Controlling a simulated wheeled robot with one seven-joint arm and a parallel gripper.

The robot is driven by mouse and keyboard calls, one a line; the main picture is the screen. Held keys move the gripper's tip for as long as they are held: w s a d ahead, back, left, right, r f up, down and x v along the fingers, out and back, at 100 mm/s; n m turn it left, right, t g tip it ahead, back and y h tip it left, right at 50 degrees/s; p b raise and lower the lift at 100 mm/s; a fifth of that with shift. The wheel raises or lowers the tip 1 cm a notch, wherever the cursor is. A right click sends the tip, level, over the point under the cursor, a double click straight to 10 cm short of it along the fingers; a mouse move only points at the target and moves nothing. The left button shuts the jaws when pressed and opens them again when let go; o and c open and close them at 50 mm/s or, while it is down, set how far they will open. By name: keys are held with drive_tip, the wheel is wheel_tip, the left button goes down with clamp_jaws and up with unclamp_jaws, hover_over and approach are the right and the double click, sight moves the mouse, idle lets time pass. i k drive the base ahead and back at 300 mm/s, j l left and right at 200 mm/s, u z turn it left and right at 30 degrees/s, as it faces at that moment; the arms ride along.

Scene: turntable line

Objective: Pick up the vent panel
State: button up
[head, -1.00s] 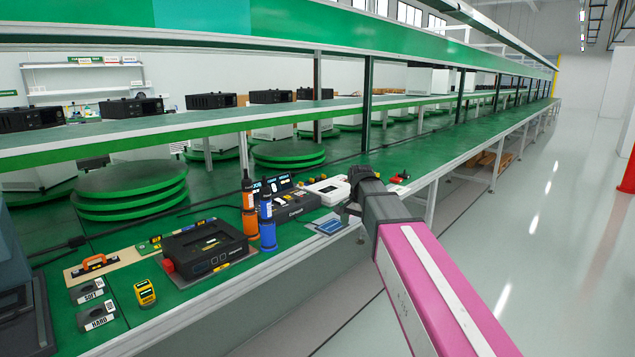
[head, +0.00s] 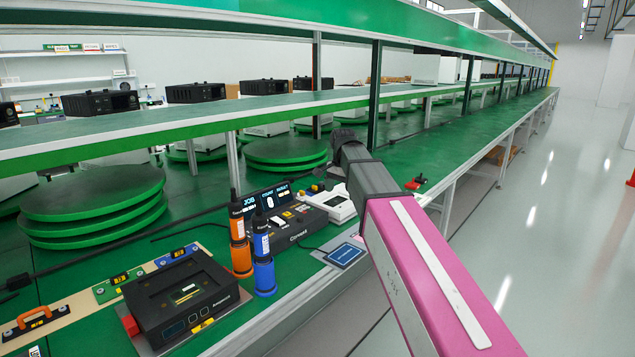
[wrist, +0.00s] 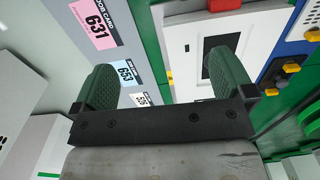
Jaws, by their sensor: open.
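I cannot pick out the vent panel with certainty in either view. In the wrist view my gripper (wrist: 161,68) is open, its two green ridged fingers wide apart with nothing between them. Beyond the fingers is a white panel-like piece (wrist: 183,67) with a dark square opening (wrist: 221,42); I cannot tell whether it is the vent panel. In the head view my dark grey wrist reaches over the bench near the white device (head: 338,207); the fingers cannot be made out there.
Cards (wrist: 97,22) with large numbers show in the wrist view. On the green bench stand a black device (head: 180,300), an orange bottle (head: 240,250), a blue bottle (head: 263,265) and a console (head: 290,222). Stacked round green turntables (head: 95,205) lie behind. A shelf (head: 200,127) runs above.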

sight(320, 187)
drive_tip(key=i+j, duration=0.2)
drive_tip(key=i, duration=0.3)
drive_tip(key=i+j, duration=0.2)
drive_tip(key=i, duration=0.3)
